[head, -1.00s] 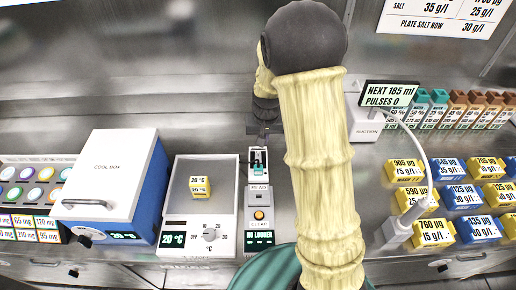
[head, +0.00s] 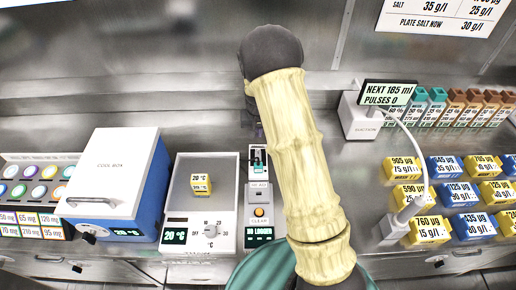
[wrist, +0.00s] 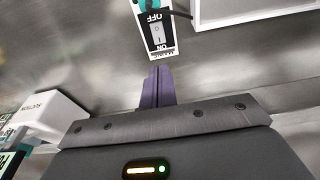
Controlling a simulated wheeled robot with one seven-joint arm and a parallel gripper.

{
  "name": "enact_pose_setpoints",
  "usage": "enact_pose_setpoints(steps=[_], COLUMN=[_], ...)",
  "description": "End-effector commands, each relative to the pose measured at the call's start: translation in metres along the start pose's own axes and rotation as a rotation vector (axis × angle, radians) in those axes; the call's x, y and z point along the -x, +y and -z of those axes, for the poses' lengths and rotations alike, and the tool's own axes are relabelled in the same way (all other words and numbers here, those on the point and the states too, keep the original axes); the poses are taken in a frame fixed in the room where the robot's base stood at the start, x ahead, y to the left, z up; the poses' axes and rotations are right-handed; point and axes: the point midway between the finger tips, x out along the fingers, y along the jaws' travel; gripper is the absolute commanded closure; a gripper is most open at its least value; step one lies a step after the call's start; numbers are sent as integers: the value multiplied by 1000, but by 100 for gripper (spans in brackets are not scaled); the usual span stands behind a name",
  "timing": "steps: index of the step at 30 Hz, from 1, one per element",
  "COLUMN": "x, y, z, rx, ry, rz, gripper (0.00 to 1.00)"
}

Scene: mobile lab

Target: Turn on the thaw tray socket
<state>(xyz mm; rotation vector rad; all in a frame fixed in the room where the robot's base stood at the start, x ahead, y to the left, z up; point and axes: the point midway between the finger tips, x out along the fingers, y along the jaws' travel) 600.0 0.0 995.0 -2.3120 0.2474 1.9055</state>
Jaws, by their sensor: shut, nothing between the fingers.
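The mains socket (wrist: 157,34) shows at the top of the wrist view as a white plate with a grey rocker switch between the words OFF and ON. A teal plug with a dark lead is at its upper end. The same socket strip (head: 258,160) stands right of the thaw tray in the head view. The thaw tray (head: 221,180) is white, with a 20 °C display, a knob and a yellow block on it. My gripper (wrist: 157,70) is shut and empty; its purple fingertips are just short of the ON end of the plate. Contact cannot be told.
A logger box (head: 259,217) with an orange button stands in front of the socket. The cool box (head: 112,175) is at the left. A suction unit (head: 360,118) with a white hose and several yellow and blue blocks are at the right. The steel wall closes the back.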

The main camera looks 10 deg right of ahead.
Motion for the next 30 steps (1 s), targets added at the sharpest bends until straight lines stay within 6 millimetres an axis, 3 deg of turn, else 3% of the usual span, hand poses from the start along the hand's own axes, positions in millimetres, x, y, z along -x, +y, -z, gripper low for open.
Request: enact_pose_setpoints(steps=[18, 30], x=[-85, -124], y=[0, 0], z=[-1, 0], rx=[0, -1], ry=[-3, 0], rz=[-1, 0], gripper=[100, 100])
